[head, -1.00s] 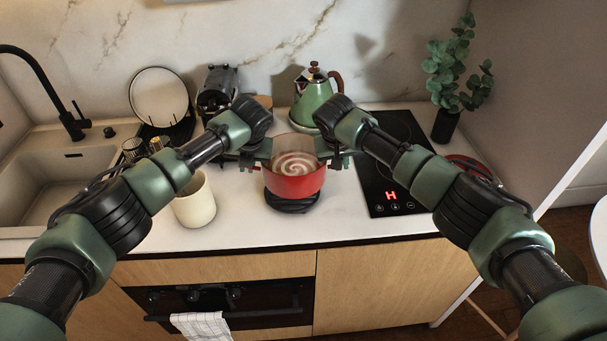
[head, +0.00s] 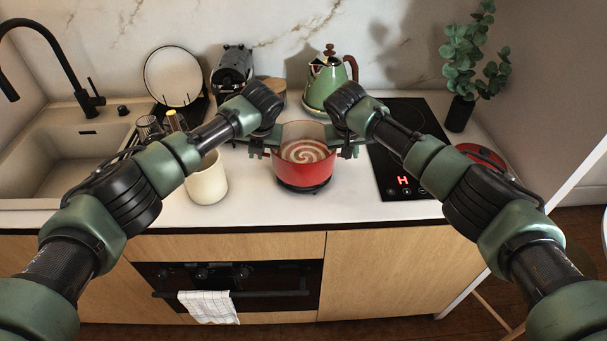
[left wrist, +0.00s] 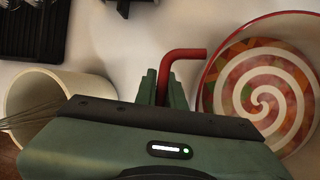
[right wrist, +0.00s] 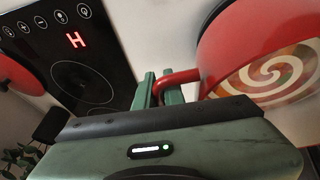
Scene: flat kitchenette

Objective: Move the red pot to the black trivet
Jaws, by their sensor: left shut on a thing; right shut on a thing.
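The red pot (head: 303,172) is at the middle of the counter, upright, with a swirl of brown and cream contents. The black trivet (head: 303,189) shows as a thin dark rim directly under the pot; most of it is hidden. Whether the pot touches it I cannot tell for sure. My left gripper (head: 264,147) is shut on the pot's left handle, a red bar in the left wrist view (left wrist: 186,53). My right gripper (head: 346,147) is shut on the right handle, which shows in the right wrist view (right wrist: 180,77).
A cream crock (head: 207,182) stands left of the pot, near my left forearm. The induction hob (head: 393,178), lit with a red H, is at right. A green kettle (head: 325,85) stands behind. A red pan or plate (head: 481,157) lies at far right. The counter front is clear.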

